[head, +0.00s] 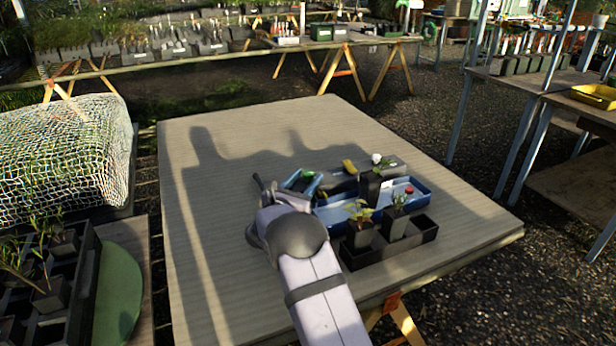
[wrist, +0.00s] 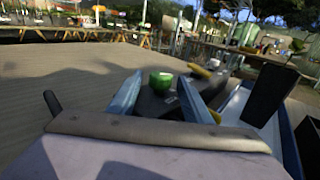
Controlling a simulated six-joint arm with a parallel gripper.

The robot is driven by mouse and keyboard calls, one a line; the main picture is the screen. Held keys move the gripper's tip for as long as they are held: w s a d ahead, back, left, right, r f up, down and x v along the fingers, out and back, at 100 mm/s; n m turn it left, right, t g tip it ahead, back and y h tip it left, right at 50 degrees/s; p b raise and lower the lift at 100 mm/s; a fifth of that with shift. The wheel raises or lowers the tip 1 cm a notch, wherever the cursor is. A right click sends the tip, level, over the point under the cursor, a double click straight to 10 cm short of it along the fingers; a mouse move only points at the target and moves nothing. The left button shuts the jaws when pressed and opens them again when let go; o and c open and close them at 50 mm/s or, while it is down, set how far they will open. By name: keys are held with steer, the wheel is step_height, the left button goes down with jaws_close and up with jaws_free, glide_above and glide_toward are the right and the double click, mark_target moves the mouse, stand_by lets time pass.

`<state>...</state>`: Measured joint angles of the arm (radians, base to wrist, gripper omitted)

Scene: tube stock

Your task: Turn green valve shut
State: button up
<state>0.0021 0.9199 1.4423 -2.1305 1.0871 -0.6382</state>
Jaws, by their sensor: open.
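The green valve (wrist: 161,81) is a short round knob on a dark grey block (wrist: 150,104) in the wrist view. My gripper (wrist: 159,75) is open, with one pale blue finger on each side of the valve in that view. A gap shows between the valve and each finger; I cannot tell if the fingertips reach around it. In the head view, my gripper (head: 302,180) is low over the table at the left end of the grey block (head: 398,165). There the valve is mostly hidden by the gripper and cannot be made out clearly.
A yellow handle (head: 349,166) and a white knob (head: 376,158) are further right along the block. A blue tray (head: 420,188), a black tray (head: 428,234) and potted seedlings (head: 360,232) stand close on the near right. The table's left side (head: 215,240) is clear.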

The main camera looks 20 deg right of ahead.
steer(key=shift+w+d, duration=0.45)
steer(key=shift+d, duration=0.05)
steer(key=shift+c, duration=0.4)
steer(key=c, duration=1)
steer(key=shift+w+r+m+g+h+b, duration=0.15)
steer(key=shift+m+g+h+b, duration=0.5)
steer(key=shift+m+g+h, duration=1.05)
steer(key=shift+r+m+g+b, duration=0.1)
steer(key=shift+m+g+b, duration=0.5)
steer(key=shift+g, duration=0.8)
